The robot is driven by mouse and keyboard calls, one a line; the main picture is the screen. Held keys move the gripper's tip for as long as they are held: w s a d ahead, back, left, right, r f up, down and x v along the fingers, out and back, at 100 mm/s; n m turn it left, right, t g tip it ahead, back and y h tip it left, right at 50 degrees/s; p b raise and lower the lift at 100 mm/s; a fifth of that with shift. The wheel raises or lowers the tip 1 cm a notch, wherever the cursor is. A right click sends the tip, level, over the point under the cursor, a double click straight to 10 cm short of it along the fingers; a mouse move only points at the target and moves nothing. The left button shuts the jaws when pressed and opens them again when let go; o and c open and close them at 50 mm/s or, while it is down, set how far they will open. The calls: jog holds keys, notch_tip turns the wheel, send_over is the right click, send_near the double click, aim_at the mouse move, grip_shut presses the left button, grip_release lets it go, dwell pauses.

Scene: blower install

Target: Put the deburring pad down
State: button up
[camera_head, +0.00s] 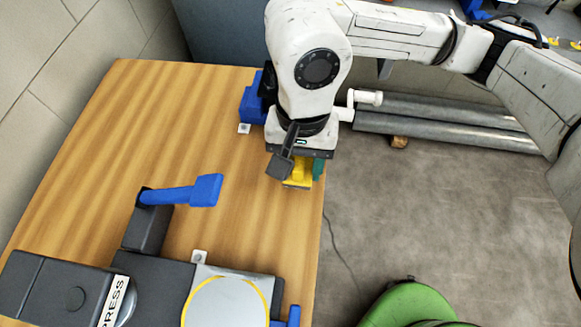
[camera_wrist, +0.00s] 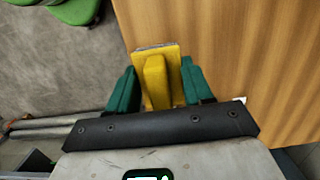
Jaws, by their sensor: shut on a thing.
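The deburring pad (camera_wrist: 157,80) is yellow with a raised grip and a thin grey edge. It sits between the two green fingers of my gripper (camera_wrist: 156,88) in the wrist view, and the fingers are shut on its grip. In the head view the yellow pad (camera_head: 299,174) shows below my gripper (camera_head: 305,166), at the right edge of the wooden table (camera_head: 200,120). My wrist hides part of the pad and fingers there. I cannot tell whether the pad touches the table top.
A dark press (camera_head: 150,290) with a blue lever (camera_head: 185,193) and a round plate (camera_head: 226,303) fills the table's near end. A blue block (camera_head: 250,104) stands behind my gripper. The table's middle is clear. A green chair (camera_head: 413,306) and grey pipes (camera_head: 440,118) are to the right.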

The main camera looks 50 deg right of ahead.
jog(key=shift+w+a+f, duration=0.25)
jog(key=shift+w+f, duration=0.1)
jog(key=shift+f, duration=0.1)
jog(key=f, duration=0.3)
jog(key=shift+w+a+f, duration=0.1)
jog(key=shift+w+a, duration=0.05)
jog(key=shift+w, duration=0.1)
jog(key=shift+f, duration=0.35)
